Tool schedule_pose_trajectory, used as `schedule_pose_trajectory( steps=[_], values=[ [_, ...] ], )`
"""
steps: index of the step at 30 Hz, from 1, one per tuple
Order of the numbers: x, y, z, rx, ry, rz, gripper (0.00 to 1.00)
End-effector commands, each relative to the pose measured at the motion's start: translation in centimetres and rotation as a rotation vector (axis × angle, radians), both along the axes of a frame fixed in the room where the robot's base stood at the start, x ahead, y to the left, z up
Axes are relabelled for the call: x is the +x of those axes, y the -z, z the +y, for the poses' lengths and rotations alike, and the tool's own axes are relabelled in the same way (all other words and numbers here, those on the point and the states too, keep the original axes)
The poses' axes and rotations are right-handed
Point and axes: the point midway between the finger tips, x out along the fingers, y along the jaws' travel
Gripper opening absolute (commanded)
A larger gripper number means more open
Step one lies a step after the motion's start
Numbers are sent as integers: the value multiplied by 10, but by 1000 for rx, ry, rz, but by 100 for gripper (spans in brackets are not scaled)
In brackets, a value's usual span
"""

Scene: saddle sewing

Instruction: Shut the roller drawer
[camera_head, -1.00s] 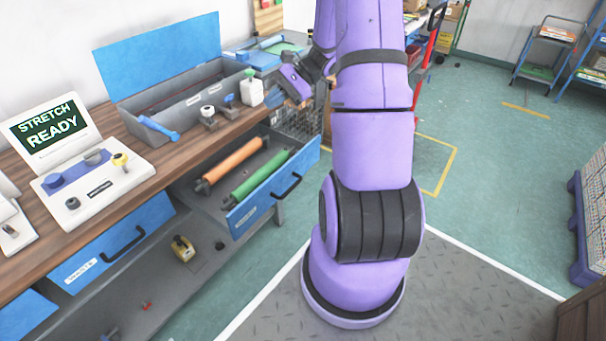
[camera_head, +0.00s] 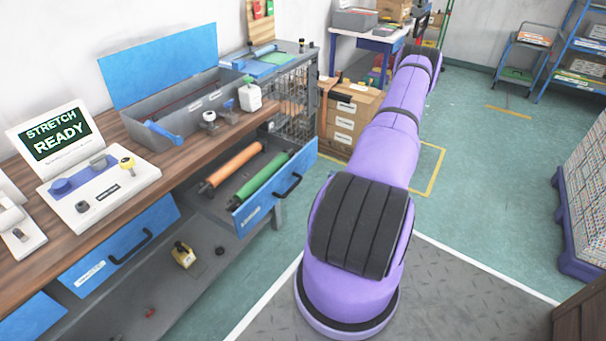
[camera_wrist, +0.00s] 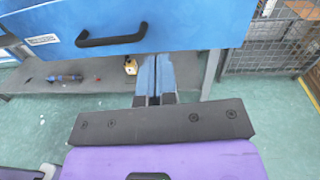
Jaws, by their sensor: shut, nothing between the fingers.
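The roller drawer (camera_head: 262,199) has a blue front with a black handle and stands pulled out from under the bench. An orange roller (camera_head: 234,166) and a green roller (camera_head: 260,174) lie inside it. In the wrist view, the drawer front (camera_wrist: 200,22) fills the top, with its handle (camera_wrist: 112,36) left of centre. My gripper (camera_wrist: 155,60) is shut and empty, its tips overlapping the lower edge of the front; I cannot tell whether they touch it. The head view does not show my gripper.
A second blue drawer (camera_head: 118,245) is shut to the left. A lower shelf (camera_head: 205,262) runs beneath, holding a yellow item (camera_head: 182,255). A wire cage (camera_head: 292,100) and cardboard boxes (camera_head: 350,120) stand beyond the open drawer.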

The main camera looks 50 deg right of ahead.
Motion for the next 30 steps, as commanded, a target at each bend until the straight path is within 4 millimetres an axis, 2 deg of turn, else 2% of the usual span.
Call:
schedule_pose_trajectory(
  steps=[1, 5, 11, 24, 30],
  values=[
    [-7, 10, -1, 16, 32, -2, 0],
    [-15, 23, -3, 35, 80, -4, 0],
    [-5, 25, -3, 38, 88, -5, 0],
    [74, 25, 4, 36, 84, -4, 0],
    [104, 25, 6, 37, 85, -5, 0]
  ],
)
